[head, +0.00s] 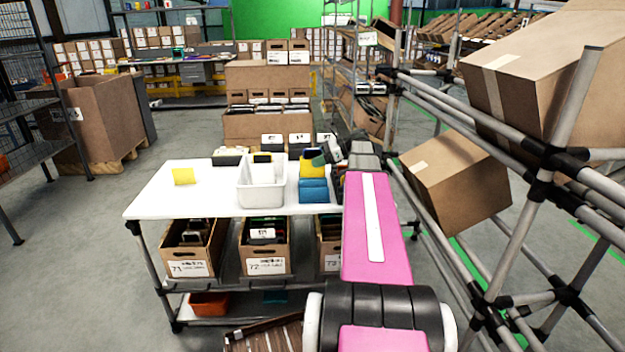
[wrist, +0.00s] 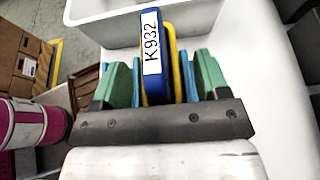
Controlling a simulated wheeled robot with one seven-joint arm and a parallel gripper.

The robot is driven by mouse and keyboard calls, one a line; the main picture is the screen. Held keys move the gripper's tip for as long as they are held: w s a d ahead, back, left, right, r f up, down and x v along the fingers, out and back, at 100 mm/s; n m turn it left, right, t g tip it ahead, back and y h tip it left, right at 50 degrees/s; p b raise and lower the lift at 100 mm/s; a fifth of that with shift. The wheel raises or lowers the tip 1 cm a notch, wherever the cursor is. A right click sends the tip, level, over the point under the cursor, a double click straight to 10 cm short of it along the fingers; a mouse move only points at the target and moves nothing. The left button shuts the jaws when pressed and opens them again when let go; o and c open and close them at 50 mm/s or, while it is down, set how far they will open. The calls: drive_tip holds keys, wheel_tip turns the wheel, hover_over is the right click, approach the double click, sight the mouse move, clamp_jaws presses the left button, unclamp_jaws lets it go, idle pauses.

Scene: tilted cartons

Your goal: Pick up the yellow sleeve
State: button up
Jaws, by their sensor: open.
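In the wrist view my gripper (wrist: 162,82) is open, with its green-and-blue fingers on either side of a dark blue sleeve (wrist: 153,50) labelled K932 and a yellow sleeve (wrist: 172,55). The yellow sleeve stands right beside the blue one and is mostly hidden behind it and the gripper body. I cannot tell whether the fingers touch either. In the head view my gripper (head: 322,158) is over the right part of the white table, at a yellow item (head: 312,172) with light blue items (head: 313,191) in front of it.
A white bin (head: 262,190) stands left of the gripper on the white table (head: 150,204); it also shows in the wrist view (wrist: 110,32). A flat yellow piece (head: 183,176) lies at the table's left. A tube rack with tilted cartons (head: 455,182) stands close on the right.

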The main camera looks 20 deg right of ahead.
drive_tip(key=c, duration=1.2)
drive_tip(key=shift+c, duration=0.2)
drive_tip(key=shift+r, duration=0.15)
